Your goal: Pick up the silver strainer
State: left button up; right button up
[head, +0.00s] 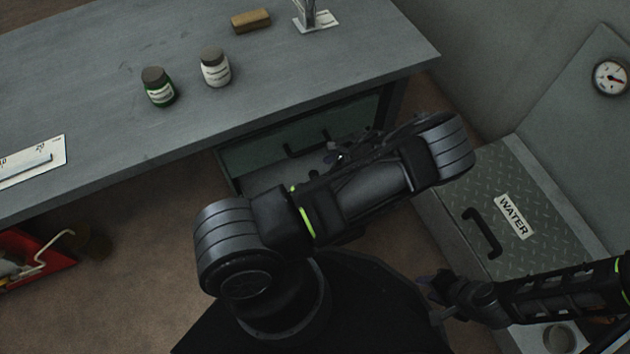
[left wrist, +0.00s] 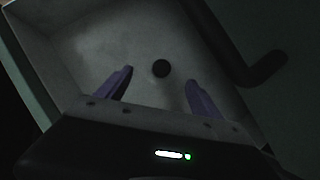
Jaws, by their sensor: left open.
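My left gripper (left wrist: 160,78) is open, its two purple fingers spread apart over the pale inside of a drawer in the left wrist view. A small dark round thing (left wrist: 161,68) shows between and beyond the fingertips; I cannot tell whether it is the silver strainer. Nothing shows held between the fingers. In the head view my left arm crosses over the open drawer (head: 237,165) under the table and hides much of its inside. No strainer can be clearly made out. My right gripper (head: 432,284) is at the lower right, small and dark; its opening is unclear.
The grey table (head: 330,70) carries a green jar (head: 159,87), a white jar (head: 215,68) and a brown block (head: 251,20). A metal item (head: 314,16) stands at the back. A box marked WATER (head: 540,195) is at right. A red toolbox (head: 42,262) is at lower left.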

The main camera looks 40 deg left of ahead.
pick_arm(q)
jog(key=shift+x, duration=0.8)
jog(key=b+x, duration=0.3)
jog(key=x, duration=0.1)
jog(key=shift+f, duration=0.15)
jog(key=shift+a+f, duration=0.3)
jog(key=shift+f, duration=0.1)
jog(key=c, duration=1.5)
